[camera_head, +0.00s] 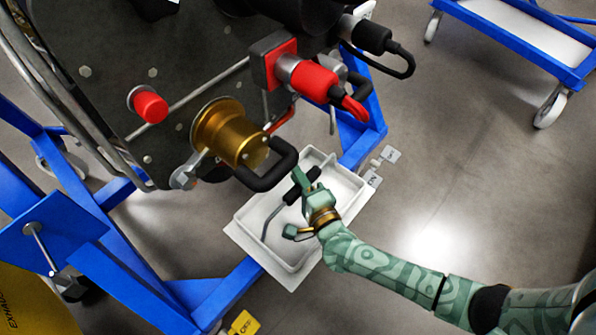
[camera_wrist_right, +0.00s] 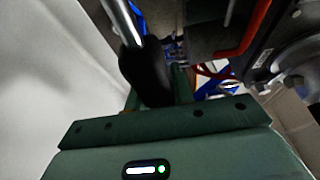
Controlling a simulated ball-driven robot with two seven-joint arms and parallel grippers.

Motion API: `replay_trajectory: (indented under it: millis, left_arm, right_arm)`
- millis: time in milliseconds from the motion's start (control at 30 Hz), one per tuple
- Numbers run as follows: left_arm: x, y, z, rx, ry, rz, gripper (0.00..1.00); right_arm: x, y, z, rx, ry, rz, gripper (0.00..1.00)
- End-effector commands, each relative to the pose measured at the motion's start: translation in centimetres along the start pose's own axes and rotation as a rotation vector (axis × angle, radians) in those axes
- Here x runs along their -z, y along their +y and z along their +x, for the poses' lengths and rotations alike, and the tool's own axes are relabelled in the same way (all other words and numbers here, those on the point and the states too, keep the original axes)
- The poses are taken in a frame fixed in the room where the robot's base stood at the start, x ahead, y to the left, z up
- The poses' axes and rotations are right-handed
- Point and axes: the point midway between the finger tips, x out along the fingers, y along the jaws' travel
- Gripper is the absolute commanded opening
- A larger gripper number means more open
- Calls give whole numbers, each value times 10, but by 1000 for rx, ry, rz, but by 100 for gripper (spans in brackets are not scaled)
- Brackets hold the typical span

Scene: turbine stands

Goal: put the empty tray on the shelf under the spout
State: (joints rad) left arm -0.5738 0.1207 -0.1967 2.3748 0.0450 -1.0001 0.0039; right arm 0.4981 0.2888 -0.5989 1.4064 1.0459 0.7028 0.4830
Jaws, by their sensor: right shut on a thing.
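The white rectangular tray (camera_head: 253,212) is at the centre of the head view, with bare inside surfaces where they show. A bent grey rod with a black grip (camera_head: 290,197) rises over it. My right gripper (camera_head: 301,179) is shut on this black grip, which also shows between the fingers in the wrist view (camera_wrist_right: 145,72). A pale flat shelf (camera_head: 236,237) shows past the tray's left corner; I cannot tell whether the tray touches it. A black curved piece (camera_head: 275,172) on a brass cylinder (camera_head: 232,135), possibly the spout, overhangs the tray's upper left side. My left gripper is out of view.
The dark turbine body with a red knob (camera_head: 149,106) and a red coupling (camera_head: 305,77) stands close above the tray. Blue stand beams (camera_head: 130,288) run beside and below. White tags (camera_head: 374,180) lie right of the tray. A blue cart (camera_head: 515,30) stands far right; floor between is clear.

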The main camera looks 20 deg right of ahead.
Motion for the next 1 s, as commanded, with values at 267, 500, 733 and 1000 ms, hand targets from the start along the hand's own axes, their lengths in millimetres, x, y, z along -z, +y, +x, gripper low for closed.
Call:
replay_trajectory:
  millis: [267,500,733,1000]
  left_arm:
    - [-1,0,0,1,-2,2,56]
    - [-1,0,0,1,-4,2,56]
    - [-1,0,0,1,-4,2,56]
    - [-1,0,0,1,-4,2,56]
  right_arm:
    - [0,6,0,5,-2,-1,0]
    - [0,6,0,4,-2,-1,0]
    - [0,9,0,3,-1,-1,0]
    - [0,12,0,3,-1,0,49]
